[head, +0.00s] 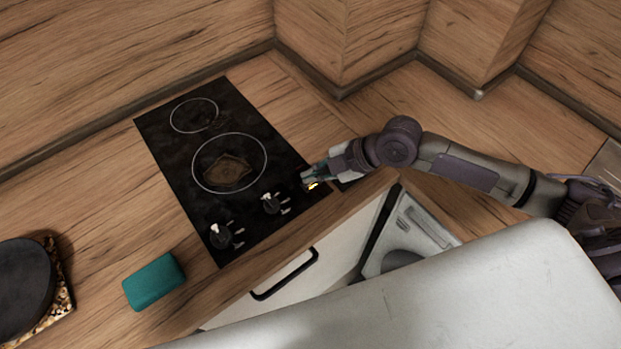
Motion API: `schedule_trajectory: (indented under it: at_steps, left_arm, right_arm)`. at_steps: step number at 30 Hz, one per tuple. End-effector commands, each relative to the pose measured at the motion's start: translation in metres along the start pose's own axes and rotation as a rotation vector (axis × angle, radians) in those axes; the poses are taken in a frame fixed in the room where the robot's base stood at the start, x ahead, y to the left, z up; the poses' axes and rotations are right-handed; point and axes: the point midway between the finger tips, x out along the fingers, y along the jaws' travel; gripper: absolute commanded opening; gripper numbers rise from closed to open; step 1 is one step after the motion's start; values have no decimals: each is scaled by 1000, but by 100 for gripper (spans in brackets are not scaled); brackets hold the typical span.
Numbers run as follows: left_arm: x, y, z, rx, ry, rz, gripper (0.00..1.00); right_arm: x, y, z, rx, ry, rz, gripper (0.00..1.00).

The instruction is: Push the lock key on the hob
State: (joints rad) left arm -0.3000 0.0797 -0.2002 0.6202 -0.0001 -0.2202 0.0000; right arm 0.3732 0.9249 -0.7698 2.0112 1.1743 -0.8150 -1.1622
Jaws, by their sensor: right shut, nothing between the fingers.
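The black hob (203,147) is set in the wooden worktop, with two ring-marked cooking zones and two knobs with white markings along its front edge. My right gripper (312,182) is shut and empty at the hob's right front corner. A small yellow-lit spot (313,186) shows right at its fingertips; it may be the lock key, but the fingers partly hide it. I cannot tell whether the fingertips touch the hob surface. My left gripper is not in view.
A teal block (154,282) lies on the worktop left of the hob's front. A dark round pan-like item (22,290) sits on a speckled board at far left. Below the edge are a white drawer front (290,290) and an opened appliance (415,238). Wooden walls stand behind.

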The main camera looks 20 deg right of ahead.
Motion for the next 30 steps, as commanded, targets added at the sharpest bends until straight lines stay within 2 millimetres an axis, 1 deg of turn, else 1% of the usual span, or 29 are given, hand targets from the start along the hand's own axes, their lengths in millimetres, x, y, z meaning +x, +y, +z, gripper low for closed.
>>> schedule_trajectory:
  at_steps: [8,11,25,30]
  left_arm:
    - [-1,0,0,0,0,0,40]
    - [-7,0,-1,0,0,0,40]
    - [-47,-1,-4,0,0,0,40]
    - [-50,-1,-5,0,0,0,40]
  right_arm:
    - [-1,1,-1,0,0,0,0]
    - [-6,4,-4,0,0,0,0]
    - [-39,28,-28,-1,0,0,0]
    - [-42,30,-31,0,0,-1,0]
